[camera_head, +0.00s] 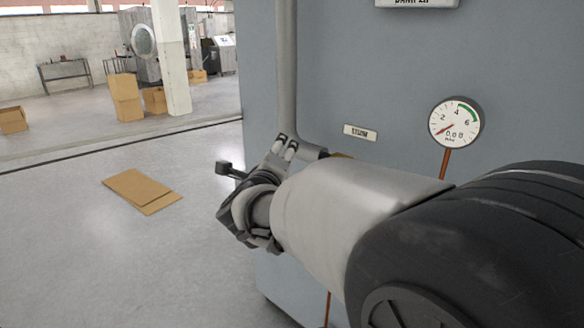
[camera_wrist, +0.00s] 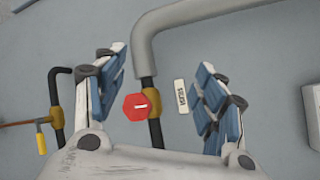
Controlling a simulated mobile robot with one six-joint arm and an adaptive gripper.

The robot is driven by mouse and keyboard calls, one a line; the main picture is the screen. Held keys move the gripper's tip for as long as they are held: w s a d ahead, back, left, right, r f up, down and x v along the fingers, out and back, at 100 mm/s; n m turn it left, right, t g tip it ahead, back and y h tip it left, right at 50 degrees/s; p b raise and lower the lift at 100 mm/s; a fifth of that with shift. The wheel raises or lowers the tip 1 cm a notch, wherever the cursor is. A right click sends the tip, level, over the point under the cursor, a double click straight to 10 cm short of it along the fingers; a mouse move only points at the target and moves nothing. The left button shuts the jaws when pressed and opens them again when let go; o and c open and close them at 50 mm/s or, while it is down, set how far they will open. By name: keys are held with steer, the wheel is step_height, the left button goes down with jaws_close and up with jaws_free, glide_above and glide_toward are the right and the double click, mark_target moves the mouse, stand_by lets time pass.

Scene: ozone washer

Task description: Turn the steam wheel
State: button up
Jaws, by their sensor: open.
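The steam wheel is a small red, roughly octagonal knob (camera_wrist: 136,107) with a white mark, on a brass valve in a vertical pipe. In the wrist view it shows between the fingers of my gripper (camera_wrist: 162,58), closer to the left finger. My gripper is open and empty, and no contact with the wheel shows. A label that seems to read STEAM (camera_wrist: 180,96) is right of the wheel. In the head view my gripper (camera_head: 286,148) is by the grey pipe at the machine's left edge, and my arm hides the wheel. The label also shows there (camera_head: 361,132).
The thick grey pipe (camera_wrist: 190,15) bends above the wheel. A second valve with a yellow handle (camera_wrist: 41,140) is at the left in the wrist view. A round gauge (camera_head: 455,122) is on the machine panel (camera_head: 340,60). Flat cardboard (camera_head: 142,190) lies on open floor.

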steer(key=shift+o, duration=0.2)
steer(key=f+m+h, duration=0.1)
steer(key=f+m, duration=0.1)
steer(key=f+m+h, duration=0.2)
steer(key=m, duration=0.1)
steer(key=f+m+g+h, duration=0.1)
steer(key=m+h, duration=0.1)
steer(key=shift+w+d+f+m+b, duration=0.25)
steer(key=shift+w+f+m+b, duration=0.1)
steer(key=shift+f+m, duration=0.05)
steer(key=s+f+m+g+h, duration=0.3)
steer(key=f+m+h, duration=0.1)
steer(key=m+h, duration=0.15)
steer(key=shift+y, duration=0.35)
steer(key=b+x, duration=0.2)
steer(key=x, duration=1.6)
steer(key=shift+s+d+r+b, duration=0.1)
steer(key=shift+s+r+b, duration=0.1)
steer(key=shift+b, duration=0.1)
steer(key=c, duration=1.1)
